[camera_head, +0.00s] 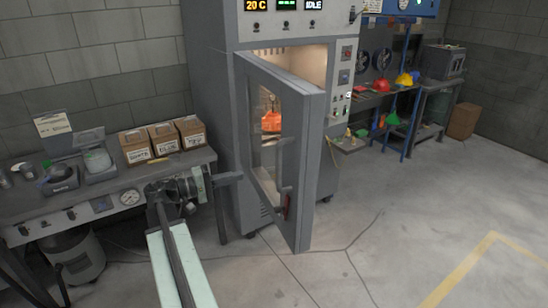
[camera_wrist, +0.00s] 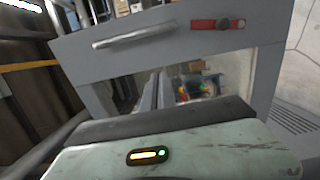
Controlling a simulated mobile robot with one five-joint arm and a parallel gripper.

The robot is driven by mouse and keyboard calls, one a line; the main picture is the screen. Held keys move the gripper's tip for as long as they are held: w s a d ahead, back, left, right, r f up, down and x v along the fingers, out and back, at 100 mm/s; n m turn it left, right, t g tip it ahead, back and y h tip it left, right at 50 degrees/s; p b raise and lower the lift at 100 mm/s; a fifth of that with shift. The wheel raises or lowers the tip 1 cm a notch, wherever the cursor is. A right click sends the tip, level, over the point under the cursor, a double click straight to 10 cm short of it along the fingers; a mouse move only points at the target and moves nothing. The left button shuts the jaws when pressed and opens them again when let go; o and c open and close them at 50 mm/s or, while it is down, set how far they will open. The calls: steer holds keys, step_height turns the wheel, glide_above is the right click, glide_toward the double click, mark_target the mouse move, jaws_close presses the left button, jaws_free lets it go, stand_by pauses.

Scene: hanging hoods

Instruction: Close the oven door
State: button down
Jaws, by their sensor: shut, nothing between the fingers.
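The grey oven door (camera_head: 306,170) stands ajar in the head view, swung out toward the front right, with a glass window. Its handle and red latch (camera_head: 286,207) are on the outer face; in the wrist view the door (camera_wrist: 260,45) fills the upper part, with a silver bar handle (camera_wrist: 134,36) and a red latch (camera_wrist: 217,24). The tall oven (camera_head: 215,70) is lit inside, and an orange item (camera_head: 271,121) shows through the window. My gripper (camera_head: 238,178) is shut and empty, left of the door's outer face; its fingers (camera_wrist: 151,92) point toward the door in the wrist view.
A workbench (camera_head: 180,163) with cardboard boxes (camera_head: 163,138) and a scale stands at the left, close to my arm. A grey bin (camera_head: 75,257) is below it. A rack with coloured hoods (camera_head: 404,80) is at the back right. The floor right of the door is clear.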

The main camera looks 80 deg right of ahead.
steer(key=x, duration=1.4)
steer(key=shift+f, duration=0.1)
